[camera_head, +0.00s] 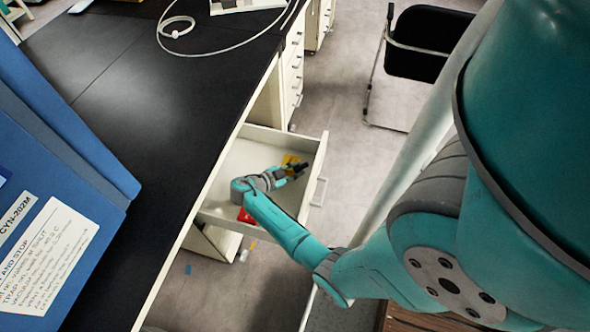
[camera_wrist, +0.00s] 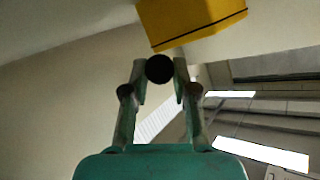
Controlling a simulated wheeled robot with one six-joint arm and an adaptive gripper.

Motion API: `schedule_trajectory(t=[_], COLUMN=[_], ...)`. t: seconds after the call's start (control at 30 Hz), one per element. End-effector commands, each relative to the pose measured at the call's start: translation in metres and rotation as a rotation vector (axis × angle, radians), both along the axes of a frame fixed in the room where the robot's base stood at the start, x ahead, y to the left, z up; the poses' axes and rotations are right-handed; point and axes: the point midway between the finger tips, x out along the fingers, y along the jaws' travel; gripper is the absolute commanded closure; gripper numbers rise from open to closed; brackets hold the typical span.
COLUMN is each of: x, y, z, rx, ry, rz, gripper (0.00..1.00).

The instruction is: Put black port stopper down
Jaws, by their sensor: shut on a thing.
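My gripper (camera_head: 290,171) is over or inside an open white drawer (camera_head: 237,157) in the head view. In the wrist view my gripper (camera_wrist: 159,80) is shut on the black port stopper (camera_wrist: 159,68), which shows as a dark round end between the fingertips. In the head view the stopper is too small to tell apart from the dark fingers. A yellow box (camera_wrist: 190,22) is just beyond the stopper in the wrist view, and it also shows near the fingertips in the head view (camera_head: 291,158). I cannot tell whether the stopper touches anything besides my fingers.
A red item (camera_head: 245,215) lies in the drawer near my wrist. The drawer's front wall (camera_head: 318,160) and sides surround my gripper. A black worktop (camera_head: 120,90) is to the left, with a white cable (camera_head: 205,52) on it. A blue machine (camera_head: 60,150) stands at the far left. A black chair (camera_head: 425,45) is at the upper right.

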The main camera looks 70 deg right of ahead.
Motion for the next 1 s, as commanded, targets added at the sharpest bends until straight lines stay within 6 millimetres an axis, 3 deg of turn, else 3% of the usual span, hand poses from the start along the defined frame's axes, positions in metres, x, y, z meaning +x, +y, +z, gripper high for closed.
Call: schedule_trajectory(t=[0.23,0.27,0.33,0.37,0.73,1.0], x=[0.0,0.0,0.0,0.0,0.003,0.023], y=[0.0,0.0,0.0,0.0,0.004,0.036], z=[0.0,0.0,0.0,0.0,0.002,0.016], rx=[0.0,0.0,0.0,0.0,-0.001,0.0], ry=[0.0,-0.001,-0.001,-0.001,-0.001,-0.002], rz=[0.0,0.0,0.0,0.0,0.003,0.002], gripper=[1.0,0.68,0.5,0.48,0.48,0.48])
